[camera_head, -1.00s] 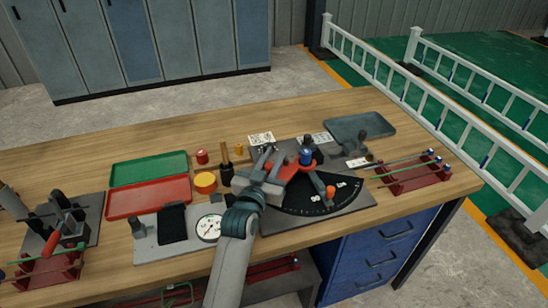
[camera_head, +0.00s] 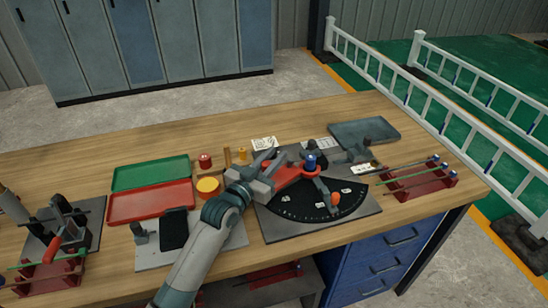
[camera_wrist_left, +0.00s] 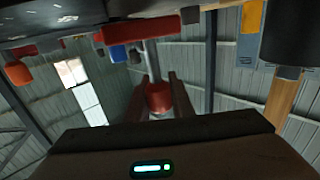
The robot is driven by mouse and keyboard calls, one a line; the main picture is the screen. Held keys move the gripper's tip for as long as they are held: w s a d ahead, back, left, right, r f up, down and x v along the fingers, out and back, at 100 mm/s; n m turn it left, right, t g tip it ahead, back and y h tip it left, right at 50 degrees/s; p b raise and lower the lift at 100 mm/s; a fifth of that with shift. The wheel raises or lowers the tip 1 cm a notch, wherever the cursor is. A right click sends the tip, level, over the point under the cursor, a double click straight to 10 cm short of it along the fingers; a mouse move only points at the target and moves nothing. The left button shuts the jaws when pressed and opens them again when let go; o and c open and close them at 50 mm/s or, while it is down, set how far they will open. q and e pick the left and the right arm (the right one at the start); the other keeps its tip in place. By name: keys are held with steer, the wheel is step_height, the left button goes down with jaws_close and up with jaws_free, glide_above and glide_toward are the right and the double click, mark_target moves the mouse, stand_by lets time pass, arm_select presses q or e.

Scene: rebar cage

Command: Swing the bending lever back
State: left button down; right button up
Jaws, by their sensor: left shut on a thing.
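The bender stands on a grey plate with a black scale (camera_head: 305,204) on the bench. Its red bending lever (camera_head: 290,176) runs left from the blue-topped pivot (camera_head: 309,161). A shorter grey arm ends in an orange knob (camera_head: 336,198) over the scale. My left gripper (camera_head: 265,178) is at the lever's outer end, left of the pivot, shut on its handle. In the left wrist view the red handle (camera_wrist_left: 159,97) sits between the two fingers. The handle is mostly hidden in the head view. My right gripper is not in view.
A green tray (camera_head: 150,173) and a red tray (camera_head: 112,206) lie left of my arm, near a yellow roll (camera_head: 207,186). A red rack (camera_head: 420,186) with rods stands right. A grey tray (camera_head: 362,131) lies behind. The bench's front edge is close.

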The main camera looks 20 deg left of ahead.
mark_target(277, 176)
arm_select(q)
steer(key=shift+r, duration=0.1)
steer(key=c, duration=1.5)
jaws_free()
steer(key=shift+c, duration=0.2)
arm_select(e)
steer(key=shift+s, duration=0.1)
arm_select(q)
steer(key=shift+r, duration=0.55)
steer(key=s+d+r+b, duration=0.2)
steer(key=s+d+r, duration=0.1)
steer(key=d+r, duration=0.6)
steer(key=shift+d+r+b, duration=0.35)
steer(key=shift+d+r, duration=0.05)
steer(key=shift+d, duration=0.8)
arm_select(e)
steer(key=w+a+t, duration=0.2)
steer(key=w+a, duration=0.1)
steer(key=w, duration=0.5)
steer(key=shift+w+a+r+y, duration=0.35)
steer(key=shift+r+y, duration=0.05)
